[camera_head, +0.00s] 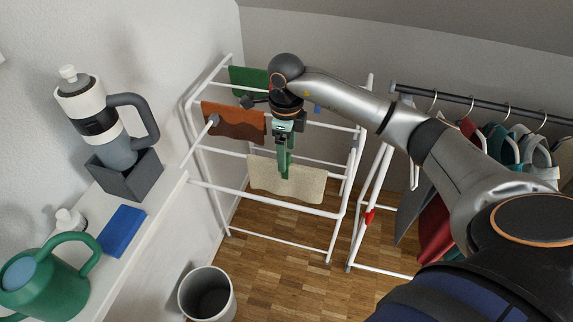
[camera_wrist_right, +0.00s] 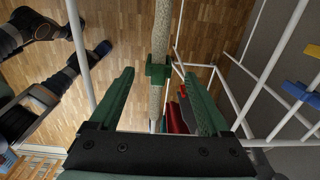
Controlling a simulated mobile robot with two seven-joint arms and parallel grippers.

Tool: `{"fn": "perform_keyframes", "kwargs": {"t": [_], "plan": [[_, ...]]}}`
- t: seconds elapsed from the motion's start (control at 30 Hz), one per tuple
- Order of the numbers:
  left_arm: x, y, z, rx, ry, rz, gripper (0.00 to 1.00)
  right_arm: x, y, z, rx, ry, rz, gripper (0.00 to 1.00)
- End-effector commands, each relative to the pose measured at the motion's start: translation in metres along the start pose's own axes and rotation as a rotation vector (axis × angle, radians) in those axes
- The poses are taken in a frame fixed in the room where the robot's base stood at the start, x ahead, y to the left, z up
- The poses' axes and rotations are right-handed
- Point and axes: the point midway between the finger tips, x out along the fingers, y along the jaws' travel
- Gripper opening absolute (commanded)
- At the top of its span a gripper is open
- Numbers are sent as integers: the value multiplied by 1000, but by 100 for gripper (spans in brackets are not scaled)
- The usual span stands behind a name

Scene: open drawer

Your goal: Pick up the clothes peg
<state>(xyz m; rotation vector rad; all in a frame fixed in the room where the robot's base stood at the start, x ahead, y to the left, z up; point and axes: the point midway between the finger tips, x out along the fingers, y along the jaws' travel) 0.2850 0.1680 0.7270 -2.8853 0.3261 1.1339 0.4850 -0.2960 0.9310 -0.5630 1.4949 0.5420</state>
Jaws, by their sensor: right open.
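A green clothes peg (camera_wrist_right: 158,73) shows in the right wrist view, clipped over the top edge of a beige cloth seen edge-on. The beige cloth (camera_head: 305,184) hangs on a rail of the white drying rack (camera_head: 226,186). My right gripper (camera_head: 285,172) points down at this cloth from above. Its two green fingers are open, one on each side of the peg in the wrist view (camera_wrist_right: 158,76), with gaps on both sides. In the head view I cannot pick the peg out from the green fingers. My left gripper is in neither view.
Brown (camera_head: 235,122) and green (camera_head: 249,80) cloths hang on the rack. Other pegs include a red one (camera_head: 369,217) and a blue one (camera_head: 317,108). A clothes rail (camera_head: 470,103) stands right; a shelf (camera_head: 150,207) with a watering can (camera_head: 50,283) left; a bin (camera_head: 207,295) on the floor.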

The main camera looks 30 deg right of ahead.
Motion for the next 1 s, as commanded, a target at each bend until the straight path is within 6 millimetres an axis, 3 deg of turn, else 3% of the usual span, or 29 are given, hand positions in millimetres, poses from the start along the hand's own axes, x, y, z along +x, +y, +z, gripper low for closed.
{"fn": "perform_keyframes", "kwargs": {"t": [0.3,0.57,1.0], "plan": [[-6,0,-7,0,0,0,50,42,3,-2,1,1,3,81],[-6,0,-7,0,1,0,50,46,2,-1,0,-1,1,81],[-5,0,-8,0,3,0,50,46,2,-1,0,-1,1,34]]}}
